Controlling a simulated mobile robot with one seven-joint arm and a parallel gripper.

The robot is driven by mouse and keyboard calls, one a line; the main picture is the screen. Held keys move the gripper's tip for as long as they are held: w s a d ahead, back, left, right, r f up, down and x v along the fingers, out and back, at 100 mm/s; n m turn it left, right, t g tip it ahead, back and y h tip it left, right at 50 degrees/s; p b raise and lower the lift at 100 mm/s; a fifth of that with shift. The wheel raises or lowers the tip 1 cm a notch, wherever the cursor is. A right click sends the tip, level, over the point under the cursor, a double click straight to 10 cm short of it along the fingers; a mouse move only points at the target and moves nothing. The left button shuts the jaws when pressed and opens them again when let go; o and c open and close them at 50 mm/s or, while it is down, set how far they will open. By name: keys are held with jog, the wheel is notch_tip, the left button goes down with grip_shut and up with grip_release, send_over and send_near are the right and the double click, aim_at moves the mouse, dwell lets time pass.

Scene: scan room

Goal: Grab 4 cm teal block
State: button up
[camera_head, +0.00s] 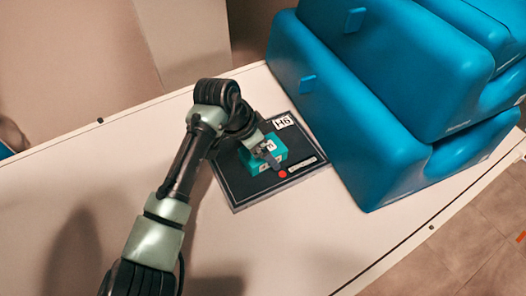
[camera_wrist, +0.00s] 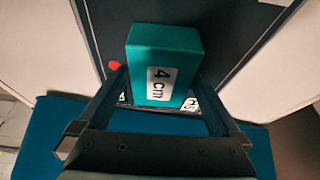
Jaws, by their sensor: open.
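The teal block (camera_wrist: 162,48) with a white "4 cm" label is in the middle of the wrist view, standing on a dark square board. In the head view the teal block (camera_head: 264,158) sits on that board (camera_head: 236,190), partly hidden by my gripper (camera_head: 268,156). In the wrist view the fingers of my gripper (camera_wrist: 160,105) are apart, one on each side of the block's near end. I cannot tell whether either finger touches the block.
Large blue padded shapes (camera_head: 350,110) are stacked on the white table (camera_head: 290,235) just right of the board. The board bears an "H6" label (camera_head: 283,121) and a red dot (camera_head: 282,174). The table in front of the board is clear.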

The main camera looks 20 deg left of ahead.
jog(key=shift+f, duration=0.2)
dwell(0.4)
jog(key=c, duration=1.5)
jog(key=shift+o, duration=0.2)
